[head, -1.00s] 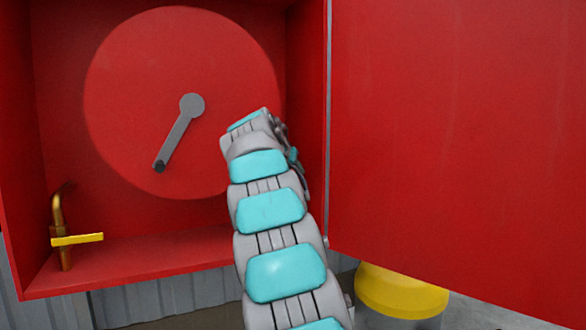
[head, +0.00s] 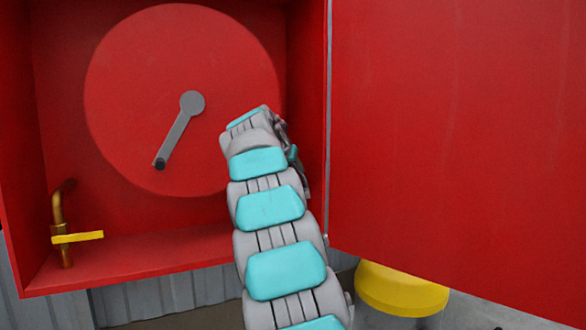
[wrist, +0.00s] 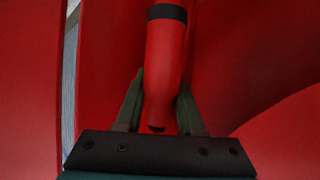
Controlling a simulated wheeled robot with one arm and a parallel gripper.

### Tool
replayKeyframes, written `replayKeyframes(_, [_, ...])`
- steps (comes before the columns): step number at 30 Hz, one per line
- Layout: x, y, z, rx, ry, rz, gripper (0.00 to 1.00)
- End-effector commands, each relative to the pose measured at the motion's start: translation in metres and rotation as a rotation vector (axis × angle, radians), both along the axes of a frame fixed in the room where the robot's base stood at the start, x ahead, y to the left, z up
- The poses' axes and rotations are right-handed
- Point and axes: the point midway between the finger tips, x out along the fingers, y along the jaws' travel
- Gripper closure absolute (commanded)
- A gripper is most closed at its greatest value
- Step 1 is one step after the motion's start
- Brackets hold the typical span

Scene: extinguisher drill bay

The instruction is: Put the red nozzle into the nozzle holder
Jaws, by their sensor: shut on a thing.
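The red nozzle (wrist: 163,75) shows in the wrist view as a red tube with a dark band near the top of the picture. My gripper (wrist: 159,92) has one finger on each side of its lower part and is shut on it. In the head view my arm reaches into the right part of the red cabinet, and its own links hide the gripper and the nozzle. I cannot make out the nozzle holder in either view.
The red cabinet (head: 150,255) holds a round red reel (head: 120,90) with a grey crank (head: 177,135). A brass valve with a yellow lever (head: 78,237) stands at its lower left. The open red door (head: 450,120) fills the right. A yellow round object (head: 400,290) sits below it.

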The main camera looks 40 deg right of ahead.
Motion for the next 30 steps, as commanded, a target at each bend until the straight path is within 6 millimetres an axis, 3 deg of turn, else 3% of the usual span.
replayKeyframes(11, [0.000,0.000,-0.001,-0.001,-0.001,0.000,1.00])
replayKeyframes(30, [0.000,0.001,-0.027,-0.002,-0.001,0.000,1.00])
